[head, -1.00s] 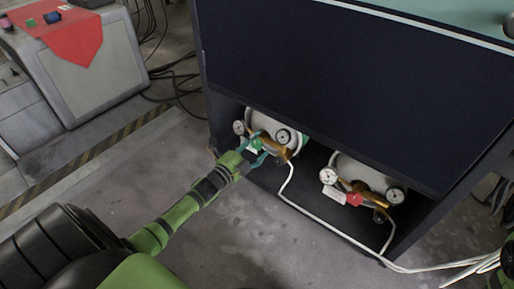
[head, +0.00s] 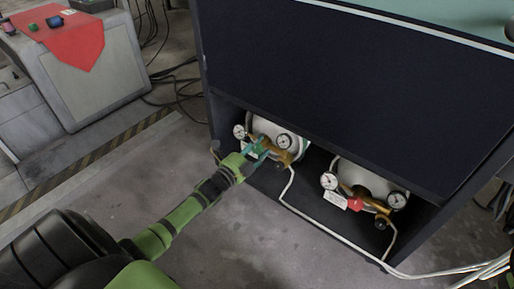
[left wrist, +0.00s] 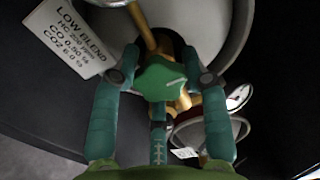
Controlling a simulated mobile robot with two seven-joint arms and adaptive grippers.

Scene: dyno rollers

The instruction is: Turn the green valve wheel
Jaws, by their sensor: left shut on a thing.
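The green valve wheel (left wrist: 161,79) sits on a brass regulator of the left gas cylinder. In the left wrist view it lies between the teal fingers of my left gripper (left wrist: 160,75), which is shut on it, one finger at each side. In the head view my left gripper (head: 257,147) reaches the front of the left cylinder (head: 300,150) in the cabinet's lower bay, and its fingers mostly cover the wheel. My right gripper is not in view.
A right cylinder (head: 368,180) with a red valve wheel (head: 355,203) and gauges stands beside it. A white hose (head: 320,221) runs along the dark cabinet's (head: 340,85) front. A white label (left wrist: 66,37) hangs near the wheel.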

